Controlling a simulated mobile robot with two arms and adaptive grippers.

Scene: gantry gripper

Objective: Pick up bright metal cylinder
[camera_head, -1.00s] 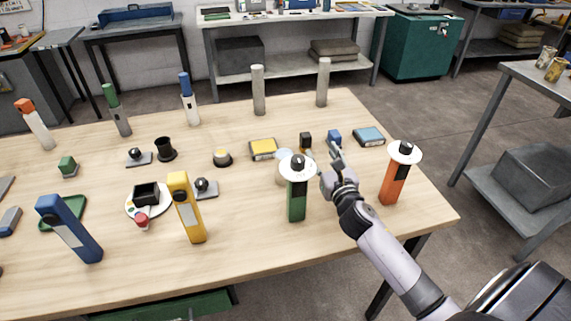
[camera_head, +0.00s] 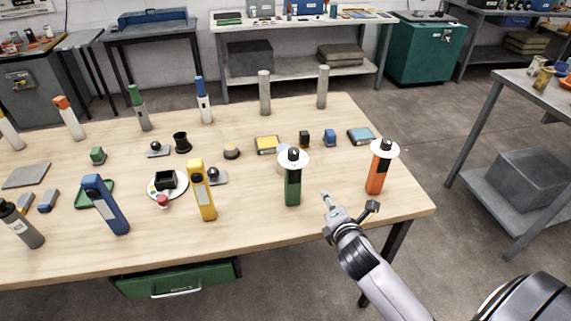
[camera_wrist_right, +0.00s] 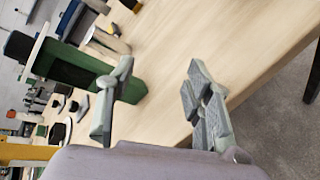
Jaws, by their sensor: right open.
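A short, bright, shiny cylinder (camera_head: 281,164) stands on the table, mostly hidden behind the green post (camera_head: 293,187) with a white disc on top. In the right wrist view the cylinder (camera_wrist_right: 106,42) shows beside the green post (camera_wrist_right: 62,65). My right gripper (camera_head: 349,204) is open and empty near the table's front right edge, between the green post and the orange post (camera_head: 376,176). In the right wrist view its two fingers (camera_wrist_right: 160,85) are spread apart, with bare tabletop between them. It is apart from the cylinder. My left gripper is not in view.
Two tall dull grey cylinders (camera_head: 264,92) (camera_head: 322,87) stand at the back edge. A yellow post (camera_head: 204,200), a blue post (camera_head: 106,208) and several small parts occupy the left and middle. Bare tabletop (camera_head: 255,212) lies between the yellow and green posts.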

